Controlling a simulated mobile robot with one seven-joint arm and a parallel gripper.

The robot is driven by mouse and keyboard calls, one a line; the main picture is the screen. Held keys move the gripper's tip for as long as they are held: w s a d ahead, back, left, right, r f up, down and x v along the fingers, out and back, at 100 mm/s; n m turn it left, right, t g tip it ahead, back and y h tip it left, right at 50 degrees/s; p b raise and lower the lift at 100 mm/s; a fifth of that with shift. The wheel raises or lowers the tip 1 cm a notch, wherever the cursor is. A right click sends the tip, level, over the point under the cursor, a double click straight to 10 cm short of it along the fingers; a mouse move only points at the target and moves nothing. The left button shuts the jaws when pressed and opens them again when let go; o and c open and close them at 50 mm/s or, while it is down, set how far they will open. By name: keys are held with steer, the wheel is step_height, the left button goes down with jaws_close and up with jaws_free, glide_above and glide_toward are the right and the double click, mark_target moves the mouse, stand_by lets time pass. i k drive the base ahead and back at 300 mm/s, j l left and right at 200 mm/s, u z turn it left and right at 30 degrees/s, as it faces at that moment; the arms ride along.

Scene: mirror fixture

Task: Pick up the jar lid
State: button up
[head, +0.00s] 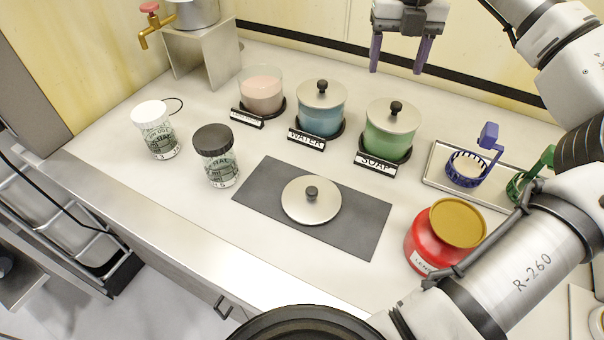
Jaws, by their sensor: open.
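The jar lid (311,203), a round silver disc with a black knob, lies knob up on a dark grey mat (262,197) in the middle of the counter. My gripper (398,62) is at the top of the head view, open and empty, with its two purple fingers pointing down. It is above and to the right of the lid, well apart from it. Two similar silver lids with black knobs sit on the blue WATER jar (321,118) and the green SOAP jar (388,143). A pink jar (262,95) to their left shows no lid.
A white-capped jar (155,131) and a black-capped jar (216,157) stand left of the mat. A red jar (423,243) with a gold top stands right, near my arm. A tray (436,174) holds blue and green baskets. A metal stand (205,52) is back left.

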mark_target(311, 200)
steer(key=k+j+z, duration=0.1)
steer(key=j, duration=0.3)
steer(key=k+j, duration=0.1)
steer(key=j, duration=0.25)
steer(key=k+j+z, duration=0.15)
steer(key=j, duration=0.25)
steer(key=k+j, duration=0.1)
steer(key=j, duration=0.3)
steer(key=z, duration=0.05)
